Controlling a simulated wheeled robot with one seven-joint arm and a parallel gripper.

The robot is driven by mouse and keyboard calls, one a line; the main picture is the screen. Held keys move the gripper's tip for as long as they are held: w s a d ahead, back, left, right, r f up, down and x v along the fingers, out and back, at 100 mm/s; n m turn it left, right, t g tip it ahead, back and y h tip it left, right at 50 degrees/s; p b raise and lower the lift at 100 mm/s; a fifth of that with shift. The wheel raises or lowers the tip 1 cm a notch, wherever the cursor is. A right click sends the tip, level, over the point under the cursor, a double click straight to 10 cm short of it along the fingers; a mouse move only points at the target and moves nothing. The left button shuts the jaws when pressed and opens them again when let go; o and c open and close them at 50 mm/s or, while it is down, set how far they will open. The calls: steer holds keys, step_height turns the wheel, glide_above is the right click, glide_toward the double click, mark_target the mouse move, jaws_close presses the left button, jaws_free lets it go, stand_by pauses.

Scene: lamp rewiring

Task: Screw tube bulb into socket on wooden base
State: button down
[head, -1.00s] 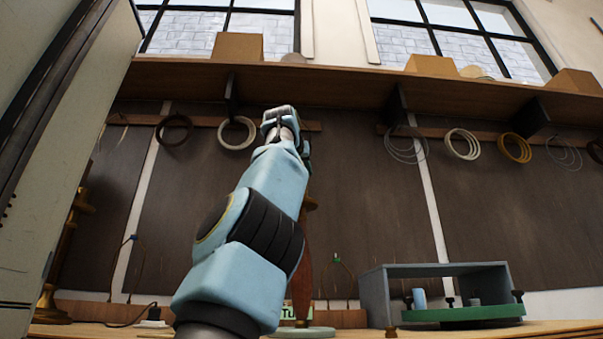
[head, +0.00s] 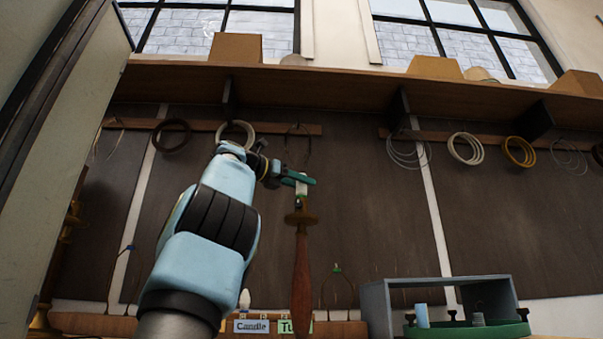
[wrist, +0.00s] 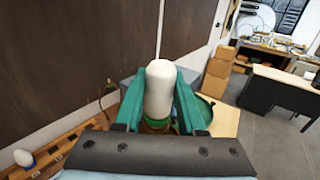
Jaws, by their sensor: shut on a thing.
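The tube bulb (head: 302,188) is white and stands upright in my gripper (head: 299,179), whose green fingers are shut around it. In the wrist view the bulb (wrist: 160,88) shows between the two fingers, with a green collar (wrist: 157,124) at its lower end. The lamp's dark reddish wooden stem (head: 302,268) stands upright directly below, with a brass socket part (head: 300,217) on top. The bulb's lower end is in line with the socket in the head view. I cannot tell whether its thread is inside. The lamp's foot is out of the head view.
A wooden rack with a Candle label (head: 252,326) holds a white candle bulb (head: 244,300), left of the lamp. A grey open box (head: 376,305) and a green tray (head: 470,331) stand at the right. A shelf (head: 340,88) and wire coils (head: 467,147) are behind.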

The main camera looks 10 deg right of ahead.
steer(key=shift+w+r+m+g+h+p, duration=0.15)
steer(key=shift+r+m+g+h+p, duration=0.3)
steer(key=shift+g+p, duration=0.3)
steer(key=shift+f+m+g+b, duration=0.3)
steer(key=shift+f+m+g, duration=0.05)
steer(key=shift+f, duration=0.1)
steer(key=shift+r+p, duration=0.15)
steer(key=shift+p, duration=0.25)
steer(key=shift+r+m+g+h+p, duration=0.15)
steer(key=shift+m+g+h+p, duration=0.3)
steer(key=shift+g+p, duration=0.25)
steer(key=shift+m+g+p, duration=0.35)
steer(key=shift+g+p, duration=0.25)
steer(key=shift+p, duration=0.05)
steer(key=shift+m+g+p, duration=0.4)
steer(key=shift+g, duration=0.1)
steer(key=shift+f+g+h, duration=0.3)
steer(key=shift+f, duration=0.05)
steer(key=shift+c, duration=2.1)
jaws_free()
